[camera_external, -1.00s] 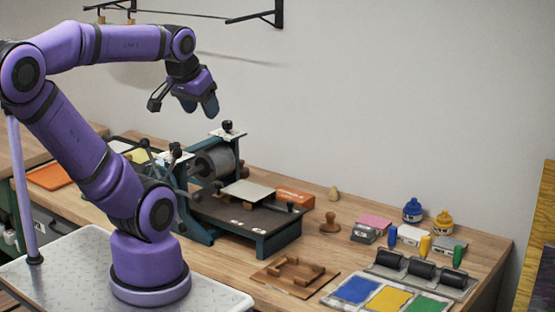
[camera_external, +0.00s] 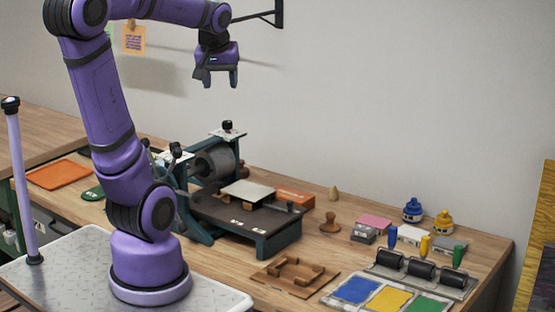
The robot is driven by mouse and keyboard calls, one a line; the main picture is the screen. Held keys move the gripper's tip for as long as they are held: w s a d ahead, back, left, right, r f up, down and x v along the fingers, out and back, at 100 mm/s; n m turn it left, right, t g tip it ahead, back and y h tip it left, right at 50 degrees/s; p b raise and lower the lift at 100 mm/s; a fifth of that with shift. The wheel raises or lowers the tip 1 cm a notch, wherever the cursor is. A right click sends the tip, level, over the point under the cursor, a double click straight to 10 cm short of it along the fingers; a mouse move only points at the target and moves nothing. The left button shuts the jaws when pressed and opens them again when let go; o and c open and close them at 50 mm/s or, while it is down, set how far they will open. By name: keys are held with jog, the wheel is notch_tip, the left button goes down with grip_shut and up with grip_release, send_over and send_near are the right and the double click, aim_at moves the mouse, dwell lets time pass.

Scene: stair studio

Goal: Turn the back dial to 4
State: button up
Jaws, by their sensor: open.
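The press (camera_external: 262,219) stands on the wooden bench, with a grey roller (camera_external: 213,162) between two dark teal side frames. A black dial (camera_external: 227,127) sits on a pale plate on top of the back frame. A similar black dial (camera_external: 175,149) sits on the pale plate of the front frame. The numbers on both plates are too small to read. My gripper (camera_external: 220,83) is open and empty, fingers pointing down, high above the back dial and apart from it.
Right of the press are an orange box (camera_external: 295,197), a wooden-handled stamp (camera_external: 330,223), ink bottles (camera_external: 412,210), small rollers (camera_external: 421,271) and a colour tray (camera_external: 389,299). A wooden jig (camera_external: 294,273) lies in front. The air between gripper and back dial looks clear.

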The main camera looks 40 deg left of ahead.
jog(key=w+a+f+n+g+y, duration=0.1)
jog(key=w+a+f+n, duration=0.15)
jog(key=w, duration=0.45)
jog(key=w+a+f+n+g+y, duration=0.1)
jog(key=w+a+n, duration=0.25)
jog(key=w, duration=0.25)
jog(key=n+g+y, duration=0.1)
jog(key=n, duration=0.4)
send_near(228, 122)
jog(key=x, duration=0.9)
jog(key=shift+w+a+f, duration=0.15)
jog(key=shift+a, duration=0.15)
jog(key=c, duration=0.9)
